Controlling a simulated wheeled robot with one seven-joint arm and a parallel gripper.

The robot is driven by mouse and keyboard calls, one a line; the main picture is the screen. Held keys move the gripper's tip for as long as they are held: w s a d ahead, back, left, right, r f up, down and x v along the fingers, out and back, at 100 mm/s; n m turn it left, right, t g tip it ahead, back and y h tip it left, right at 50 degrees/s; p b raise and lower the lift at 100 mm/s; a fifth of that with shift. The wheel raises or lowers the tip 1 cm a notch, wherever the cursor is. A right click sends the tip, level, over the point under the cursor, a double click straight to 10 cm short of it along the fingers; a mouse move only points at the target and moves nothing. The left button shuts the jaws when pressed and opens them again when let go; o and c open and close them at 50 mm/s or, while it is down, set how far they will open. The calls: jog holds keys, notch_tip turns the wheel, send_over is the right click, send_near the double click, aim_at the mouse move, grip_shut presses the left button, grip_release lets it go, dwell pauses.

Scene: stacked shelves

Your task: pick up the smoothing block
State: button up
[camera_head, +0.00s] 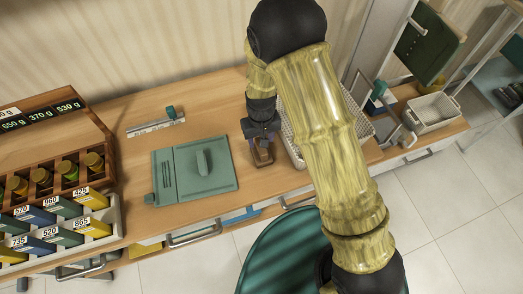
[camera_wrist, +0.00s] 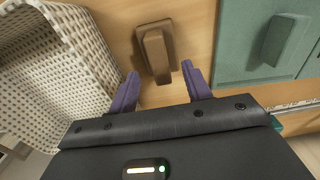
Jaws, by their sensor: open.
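The smoothing block, a brown block with a raised grip (camera_wrist: 155,52), lies on the wooden counter in the wrist view. It also shows in the head view as a small brown piece (camera_head: 263,158), partly covered by my gripper (camera_head: 262,143). My gripper (camera_wrist: 159,72) has two purple fingers spread apart and empty. The fingertips point toward the near end of the block, one to each side of it in the picture. I cannot tell whether they touch it.
A teal board (camera_head: 220,182) with a raised grip lies left of the block. A woven white basket (camera_wrist: 40,95) stands close on the other side. A rack of bottles (camera_head: 60,165) and a label tray (camera_head: 112,212) stand farther left; a white basket (camera_head: 432,110) stands right.

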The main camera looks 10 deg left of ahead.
jog(key=shift+d+f+p, duration=0.1)
jog(key=shift+f+p, duration=0.95)
jog(key=shift+f, duration=1.55)
grip_shut()
jog(key=shift+w, duration=0.1)
notch_tip(320, 180, up, 10)
jog(key=shift+r+b, duration=0.1)
jog(key=shift+b, duration=1.05)
